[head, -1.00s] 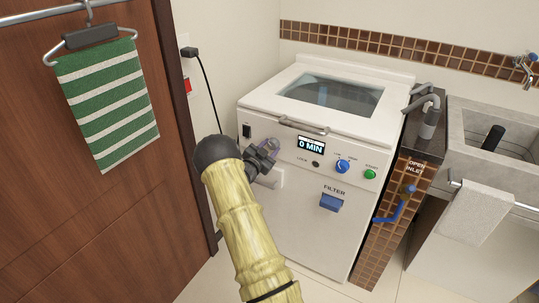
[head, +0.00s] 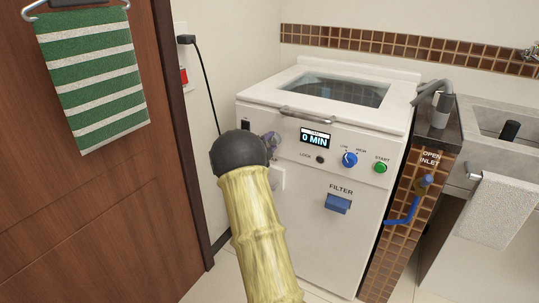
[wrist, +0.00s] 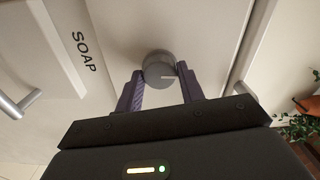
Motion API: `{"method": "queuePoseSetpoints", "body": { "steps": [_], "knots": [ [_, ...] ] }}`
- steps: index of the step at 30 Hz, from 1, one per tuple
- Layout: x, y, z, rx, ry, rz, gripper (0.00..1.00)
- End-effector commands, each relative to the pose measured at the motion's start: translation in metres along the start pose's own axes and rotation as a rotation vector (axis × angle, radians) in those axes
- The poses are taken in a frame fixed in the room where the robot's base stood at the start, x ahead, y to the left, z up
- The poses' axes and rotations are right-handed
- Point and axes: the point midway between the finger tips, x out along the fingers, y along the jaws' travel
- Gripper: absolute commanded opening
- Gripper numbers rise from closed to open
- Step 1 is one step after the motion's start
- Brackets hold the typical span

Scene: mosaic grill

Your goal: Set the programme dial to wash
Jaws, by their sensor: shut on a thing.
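The dial is a round grey knob (wrist: 157,66) on the pale machine front, in the wrist view. A light pointer line on its face points to the right. My gripper (wrist: 161,75) has its two purple fingers on either side of this knob, shut on it. In the head view the dial is hidden behind my arm, and only a little of my gripper (head: 272,140) shows at the machine's left front. The white washing machine (head: 300,215) has a display (head: 315,138) that reads 0 MIN. No wash marking is legible beside the dial.
A blue knob (head: 349,160) marked LOW and HIGH, a green START button (head: 380,168) and a blue FILTER latch (head: 337,204) sit right of my gripper. The soap drawer (wrist: 85,52) is beside the dial. A wooden door with a striped towel (head: 93,80) stands left.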

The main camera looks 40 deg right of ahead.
Motion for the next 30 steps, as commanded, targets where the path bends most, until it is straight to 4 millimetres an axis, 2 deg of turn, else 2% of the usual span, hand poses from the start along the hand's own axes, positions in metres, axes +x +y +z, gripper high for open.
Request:
{"method": "queuePoseSetpoints", "body": {
  "steps": [1,12,30],
  "knots": [
    [-0.0005,0.0078,0.0016,0.046,-0.001,0.001,0.15],
    [-0.0007,0.0053,0.0012,0.295,0.0,0.003,0.15],
    [-0.0017,0.0018,0.0019,0.362,-0.002,0.006,0.15]
  ]
}}
